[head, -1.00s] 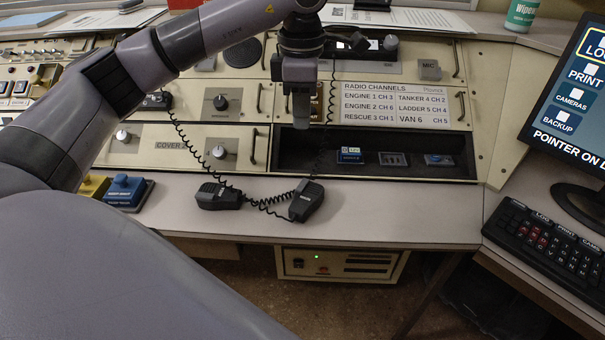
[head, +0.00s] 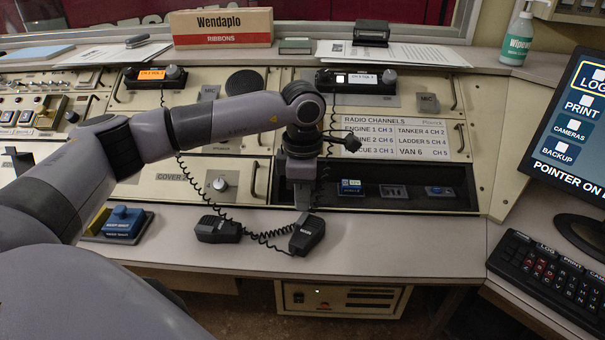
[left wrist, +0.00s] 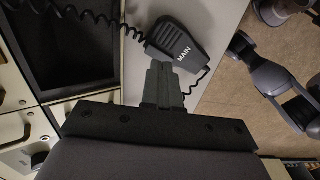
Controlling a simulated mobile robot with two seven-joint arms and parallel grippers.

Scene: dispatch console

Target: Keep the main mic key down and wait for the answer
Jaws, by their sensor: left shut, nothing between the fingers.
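Two black hand mics lie on the desk front, joined to coiled cords: a left mic (head: 218,230) and a right mic (head: 307,233). In the left wrist view, a mic marked MAIN (left wrist: 174,42) lies just beyond my fingertips; it appears to be the right one. Its key cannot be made out. My left gripper (head: 302,207) points down just behind the right mic, shut and empty. Its closed fingers also show in the left wrist view (left wrist: 160,68), overlapping the mic's edge; whether they touch cannot be told. My right gripper is not in view.
A dark recess with a blue key (head: 350,187) lies behind the mics. A blue block (head: 125,223) stands at the left on the desk. A keyboard (head: 548,272) and a monitor (head: 580,120) stand at the right. Bare desk (head: 410,235) lies right of the mics.

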